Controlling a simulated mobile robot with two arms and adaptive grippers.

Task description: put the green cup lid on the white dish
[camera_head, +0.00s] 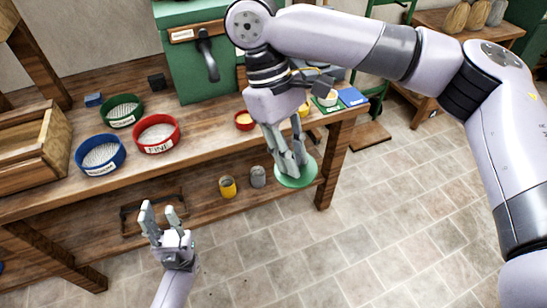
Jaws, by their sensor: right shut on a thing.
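The green cup lid (298,178) is a pale green disc held tilted in front of the bench's right part. My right gripper (291,168) reaches down from above and is shut on the lid, its fingers covering part of it. A small whitish round thing (328,98), which may be the white dish, sits on the bench top behind and to the right of the gripper, partly hidden by my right arm. My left gripper (160,210) is open and empty, fingers up, in front of the bench.
On the bench (205,128) are a green sieve (122,111), a red sieve (157,134), a blue sieve (100,155), a small red bowl (243,120) and a green machine (190,70). Yellow (228,187) and grey (258,177) cups stand on the lower shelf.

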